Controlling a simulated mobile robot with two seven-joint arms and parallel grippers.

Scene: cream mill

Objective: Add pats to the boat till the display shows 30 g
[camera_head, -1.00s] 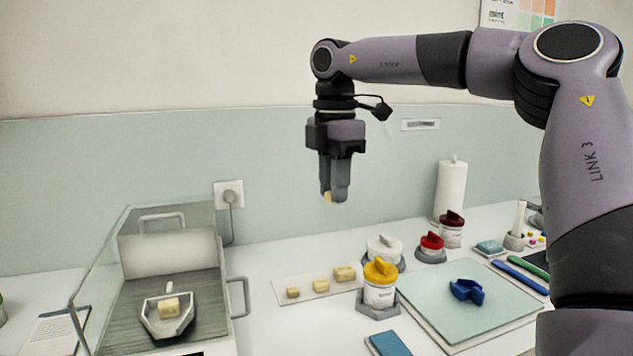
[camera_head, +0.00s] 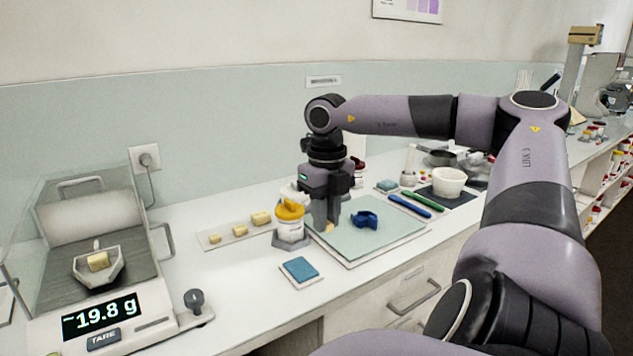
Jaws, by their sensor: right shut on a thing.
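The white boat (camera_head: 82,270) sits inside the balance's draft shield with one yellow pat (camera_head: 98,261) in it. The balance display (camera_head: 103,315) reads 19.8 g with a small mark in front. Three more pats lie on a pale strip (camera_head: 227,239): a small one (camera_head: 214,239), a middle one (camera_head: 239,231) and a larger one (camera_head: 260,218). My right gripper (camera_head: 327,225) points down, shut on a yellow pat (camera_head: 330,227), at the left part of the pale green mat (camera_head: 375,236). I cannot tell whether that pat touches the mat. My left gripper is out of view.
A blue clip-like piece (camera_head: 364,219) lies on the mat. A blue pad (camera_head: 300,270) lies in front. The balance's clear shield (camera_head: 25,235) has walls and a side handle (camera_head: 163,240).

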